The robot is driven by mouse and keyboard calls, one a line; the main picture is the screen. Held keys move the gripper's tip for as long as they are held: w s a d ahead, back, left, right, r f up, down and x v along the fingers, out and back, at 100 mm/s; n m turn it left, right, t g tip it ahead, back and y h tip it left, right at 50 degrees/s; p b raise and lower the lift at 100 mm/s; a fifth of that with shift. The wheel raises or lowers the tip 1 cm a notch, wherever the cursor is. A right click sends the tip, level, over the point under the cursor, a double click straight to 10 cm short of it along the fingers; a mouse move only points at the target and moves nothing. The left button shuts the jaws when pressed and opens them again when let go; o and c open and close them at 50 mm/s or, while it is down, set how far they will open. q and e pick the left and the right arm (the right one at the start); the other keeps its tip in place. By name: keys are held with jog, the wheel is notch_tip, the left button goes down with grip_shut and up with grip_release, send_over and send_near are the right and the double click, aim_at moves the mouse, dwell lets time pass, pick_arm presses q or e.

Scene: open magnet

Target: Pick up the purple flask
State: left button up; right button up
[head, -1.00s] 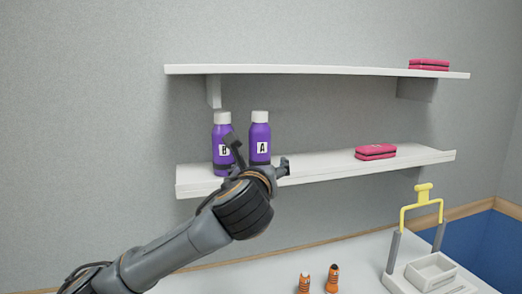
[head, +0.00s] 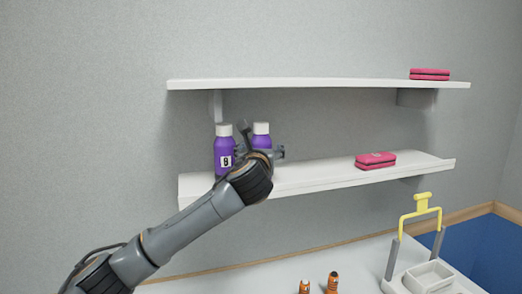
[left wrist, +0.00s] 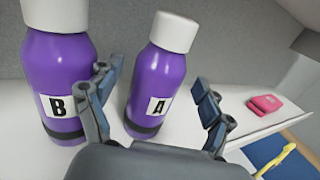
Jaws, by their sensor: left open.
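Two purple flasks with white caps stand upright on the lower shelf. The flask labelled B (head: 224,150) is on the left; it also shows in the left wrist view (left wrist: 58,85). The flask labelled A (head: 261,135) is on the right, partly hidden behind my gripper in the head view; the left wrist view shows it too (left wrist: 156,75). My left gripper (head: 262,144) is open in front of flask A. In the left wrist view its fingers (left wrist: 160,108) are spread, with flask A between them and flask B outside the left finger. My right gripper is not in view.
The lower shelf (head: 320,177) also holds a pink case (head: 375,160) to the right. The upper shelf (head: 310,84) hangs above the flasks and holds another pink case (head: 429,74). Below are small orange bottles (head: 332,282) and a tray with a yellow handle (head: 421,208).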

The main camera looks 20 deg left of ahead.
pick_arm(q)
jog(key=shift+p+x, duration=0.3)
jog(key=shift+x, duration=1.2)
jog(key=shift+c, duration=0.2)
jog(key=shift+s, duration=0.1)
jog(key=c, duration=1.4)
